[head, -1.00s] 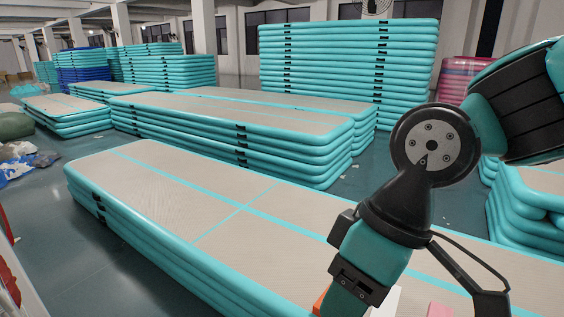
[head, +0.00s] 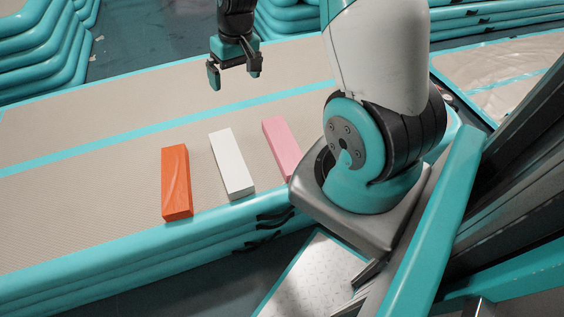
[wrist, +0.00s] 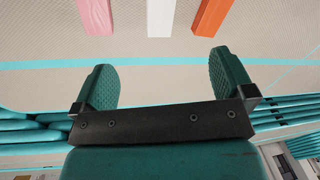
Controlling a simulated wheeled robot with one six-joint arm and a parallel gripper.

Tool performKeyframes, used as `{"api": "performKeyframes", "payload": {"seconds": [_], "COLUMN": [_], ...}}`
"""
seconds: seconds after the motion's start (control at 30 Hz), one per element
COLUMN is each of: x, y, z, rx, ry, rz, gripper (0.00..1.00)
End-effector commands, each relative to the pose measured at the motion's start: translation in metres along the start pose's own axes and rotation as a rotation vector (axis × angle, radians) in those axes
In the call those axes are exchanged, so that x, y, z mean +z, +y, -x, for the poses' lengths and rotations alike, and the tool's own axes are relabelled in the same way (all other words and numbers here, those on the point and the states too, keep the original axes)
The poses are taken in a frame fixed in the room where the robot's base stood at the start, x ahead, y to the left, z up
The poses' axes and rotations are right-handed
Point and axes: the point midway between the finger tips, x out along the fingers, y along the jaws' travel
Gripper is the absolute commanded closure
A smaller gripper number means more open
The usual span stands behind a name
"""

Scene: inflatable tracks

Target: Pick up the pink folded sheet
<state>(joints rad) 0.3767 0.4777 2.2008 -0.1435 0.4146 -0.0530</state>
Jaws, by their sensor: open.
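The pink folded sheet (head: 281,148) is a long flat block lying on the beige top of the inflatable track (head: 90,205). Its near end is close to my arm's base in the head view. In the wrist view the pink sheet (wrist: 96,16) is at the upper left, cut off by the top edge. My gripper (head: 234,80) is open and empty, above the track and beyond the sheet, apart from it. The wrist view shows its two fingers (wrist: 164,84) spread wide with nothing between them.
A white block (head: 231,163) lies just left of the pink one, and an orange block (head: 176,182) lies further left. More stacked tracks (head: 35,45) stand behind. The track's top left of the orange block is bare.

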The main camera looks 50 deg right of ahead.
Motion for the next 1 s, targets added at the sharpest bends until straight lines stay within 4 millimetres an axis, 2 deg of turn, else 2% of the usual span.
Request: {"api": "performKeyframes", "payload": {"seconds": [0.03, 0.1, 0.2, 0.3, 0.47, 0.8, 1.0], "x": [-0.002, -0.002, 0.003, 0.009, 0.013, 0.017, 0.018], "y": [0.041, 0.084, 0.128, 0.151, 0.163, 0.17, 0.174], "z": [-0.055, -0.093, -0.133, -0.155, -0.179, -0.254, -0.277], "rx": [0.027, 0.064, 0.102, 0.125, 0.134, 0.133, 0.133], "ry": [-0.013, -0.021, -0.031, -0.037, -0.042, -0.042, -0.04], "rz": [-0.082, -0.165, -0.248, -0.291, -0.308, -0.306, -0.306], "gripper": [0.0, 0.0, 0.0, 0.0, 0.0, 0.0, 0.0]}}
